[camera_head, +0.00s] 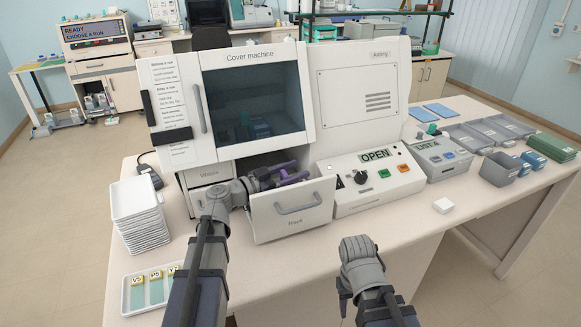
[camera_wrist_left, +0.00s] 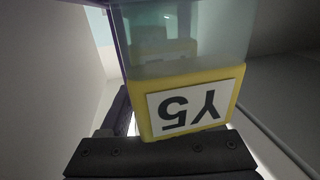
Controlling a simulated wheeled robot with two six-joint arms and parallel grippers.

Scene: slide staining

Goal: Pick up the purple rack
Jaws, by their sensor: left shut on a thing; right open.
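The purple rack (camera_head: 290,178) lies inside the open drawer below the cover machine, partly hidden by the drawer walls and my left gripper. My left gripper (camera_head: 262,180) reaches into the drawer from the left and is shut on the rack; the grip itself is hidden. In the left wrist view a slide with a yellow end labelled Y5 (camera_wrist_left: 190,105) is close to the camera, with another yellow end behind it. A purple edge of the rack (camera_wrist_left: 122,22) shows at the top. My right gripper (camera_head: 361,250) is open and empty over the front of the table.
The drawer (camera_head: 290,222) stands out from the cover machine (camera_head: 255,95), its walls close around my left gripper. Stacked white trays (camera_head: 140,215) and a slide tray (camera_head: 127,298) stand at the left. A control box (camera_head: 368,180) and a small white block (camera_head: 443,205) are at the right.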

